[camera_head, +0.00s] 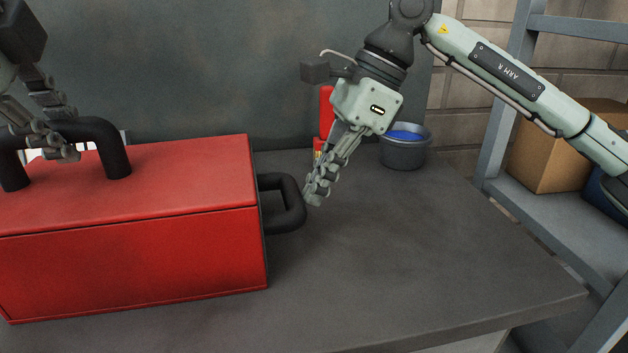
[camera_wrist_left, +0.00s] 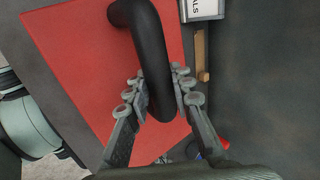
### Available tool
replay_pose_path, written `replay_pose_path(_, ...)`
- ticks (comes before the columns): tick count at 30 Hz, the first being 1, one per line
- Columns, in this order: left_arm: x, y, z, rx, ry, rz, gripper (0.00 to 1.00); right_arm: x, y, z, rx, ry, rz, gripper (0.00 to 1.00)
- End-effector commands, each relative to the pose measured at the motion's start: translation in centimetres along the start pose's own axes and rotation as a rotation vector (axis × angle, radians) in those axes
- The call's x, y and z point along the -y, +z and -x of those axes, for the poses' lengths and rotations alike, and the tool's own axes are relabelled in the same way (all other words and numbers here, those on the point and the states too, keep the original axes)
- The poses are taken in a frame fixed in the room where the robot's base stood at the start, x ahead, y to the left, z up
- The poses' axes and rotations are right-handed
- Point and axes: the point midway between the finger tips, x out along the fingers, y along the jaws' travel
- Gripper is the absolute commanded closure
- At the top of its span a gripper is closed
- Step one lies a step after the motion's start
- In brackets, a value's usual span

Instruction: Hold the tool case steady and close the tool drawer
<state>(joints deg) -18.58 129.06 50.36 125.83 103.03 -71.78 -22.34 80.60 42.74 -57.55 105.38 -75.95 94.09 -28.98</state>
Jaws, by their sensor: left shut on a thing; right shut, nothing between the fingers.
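The red tool case (camera_head: 135,255) stands on the grey workbench at the left. A black arched handle (camera_head: 113,150) is on its lid. My left gripper (camera_head: 65,152) is shut on that handle; in the left wrist view its fingers lie on both sides of the handle (camera_wrist_left: 148,50). A black handle (camera_head: 292,205) sticks out from the case's right side, where the tool drawer seems to be. The drawer front is nearly edge-on, so I cannot tell whether it is fully in. My right gripper (camera_head: 314,194) is shut and empty, its fingertips at the outer side of this handle, touching or very close.
A red bottle-like object (camera_head: 326,108) and a grey bucket with blue contents (camera_head: 404,152) stand behind my right gripper. A metal shelf (camera_head: 545,215) with a cardboard box (camera_head: 550,158) is at the right. The bench (camera_head: 430,255) is clear at front right.

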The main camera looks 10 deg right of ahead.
Motion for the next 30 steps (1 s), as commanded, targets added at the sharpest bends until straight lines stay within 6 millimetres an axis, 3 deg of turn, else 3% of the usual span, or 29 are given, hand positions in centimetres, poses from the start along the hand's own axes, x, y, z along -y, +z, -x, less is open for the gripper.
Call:
replay_pose_path(1,-0.8,0.0,-0.5,0.002,0.023,-0.003,1.0,0.0,0.1,0.0,0.004,-0.002,0.002,1.0)
replay_pose_path(7,-0.8,0.0,-0.5,0.002,0.023,-0.003,1.0,0.0,-0.6,0.2,0.002,-0.002,0.0,1.0)
replay_pose_path(13,-0.8,0.0,-0.5,0.002,0.023,-0.003,1.0,-0.1,-4.0,1.1,0.003,-0.002,-0.005,1.0)
replay_pose_path(22,-0.8,0.0,-0.5,0.002,0.023,-0.003,1.0,0.0,-3.8,7.9,0.004,-0.005,0.002,1.0)
replay_pose_path(30,-0.8,0.0,-0.5,0.003,0.023,-0.003,1.0,-0.1,-3.9,10.8,0.002,-0.001,0.002,1.0)
